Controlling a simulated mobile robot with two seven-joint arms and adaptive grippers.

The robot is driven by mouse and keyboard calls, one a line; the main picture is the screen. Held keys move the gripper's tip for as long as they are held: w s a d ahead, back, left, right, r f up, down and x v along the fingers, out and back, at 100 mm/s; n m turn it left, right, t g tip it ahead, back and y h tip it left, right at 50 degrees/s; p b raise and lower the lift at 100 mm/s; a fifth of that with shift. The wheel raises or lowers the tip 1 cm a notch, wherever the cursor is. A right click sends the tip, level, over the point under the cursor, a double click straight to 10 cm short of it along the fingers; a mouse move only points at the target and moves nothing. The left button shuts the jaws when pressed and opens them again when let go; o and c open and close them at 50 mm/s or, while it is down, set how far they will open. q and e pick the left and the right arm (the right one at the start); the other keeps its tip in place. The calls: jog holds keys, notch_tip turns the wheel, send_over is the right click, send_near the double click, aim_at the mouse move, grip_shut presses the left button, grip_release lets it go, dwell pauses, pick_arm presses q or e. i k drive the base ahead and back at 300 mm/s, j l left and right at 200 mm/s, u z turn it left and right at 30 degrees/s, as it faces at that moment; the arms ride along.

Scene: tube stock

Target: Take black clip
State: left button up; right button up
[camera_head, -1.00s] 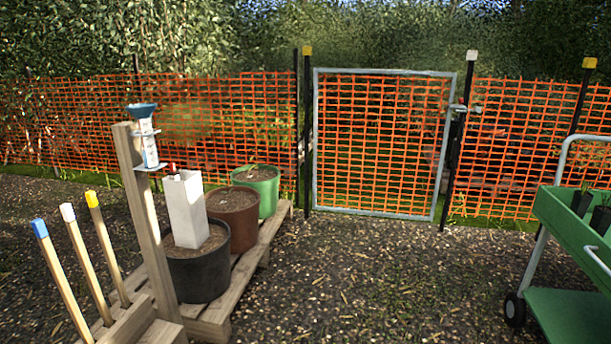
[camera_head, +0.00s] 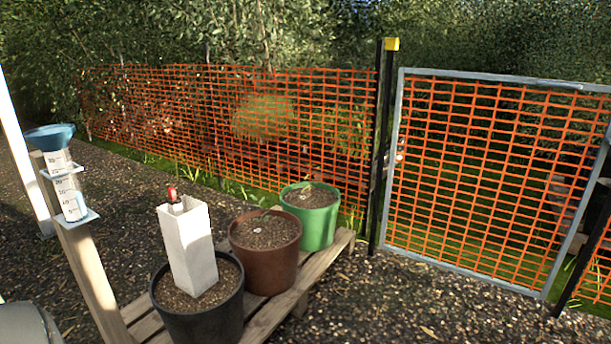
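I cannot make out a black clip in this view. A white square tube (camera_head: 187,250) stands upright in a black pot (camera_head: 207,325) of soil. A small red piece (camera_head: 172,193) sits at the top of the tube, with something dark beside it that is too small to tell. A small dark piece (camera_head: 604,182) shows at the gate's right edge, cut by the frame. Neither of my grippers is in view. A rounded grey shape at the bottom left corner may be part of my own arm.
A brown pot (camera_head: 266,262) and a green pot (camera_head: 316,228) stand behind the black pot on a wooden pallet (camera_head: 262,327). A rain gauge (camera_head: 65,180) is on a wooden post at left. Orange mesh fence (camera_head: 300,110) and a grey-framed gate (camera_head: 395,165) stand behind. Gravel at right front is clear.

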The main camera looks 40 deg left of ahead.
aim_at(178, 200)
jog(key=i, duration=1.75)
jog(key=i+l+u, duration=0.1)
jog(key=i+u, duration=0.3)
jog(key=i+l+u, duration=0.3)
jog(key=i+u, duration=0.15)
jog(key=i, duration=0.15)
jog(key=u, duration=1.85)
